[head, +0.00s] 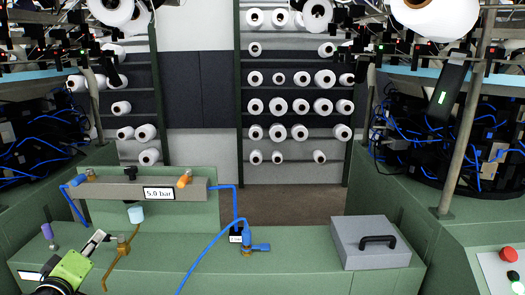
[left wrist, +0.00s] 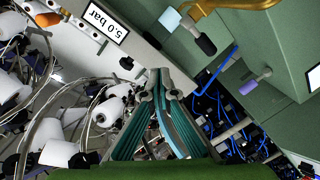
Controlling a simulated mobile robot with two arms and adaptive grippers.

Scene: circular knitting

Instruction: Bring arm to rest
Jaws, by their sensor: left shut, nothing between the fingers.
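My left gripper (head: 97,240) is low at the left in the head view, over the green bench, its green body below the fingers. In the left wrist view my left gripper (left wrist: 160,76) has its teal-lined fingers together with nothing held. A bent brass pipe (head: 117,266) stands just right of it, and the pipe also shows at the top of the wrist view (left wrist: 215,6). A light blue cylinder (head: 136,214) is above the pipe. My right gripper is not in view.
A grey bar with a "5.0 bar" label (head: 158,194) is behind the gripper. Blue hose (head: 200,257) crosses the green bench (head: 290,245). A grey case (head: 372,243) sits at the right. A purple-topped knob (head: 47,231) is left. Knitting machines flank both sides.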

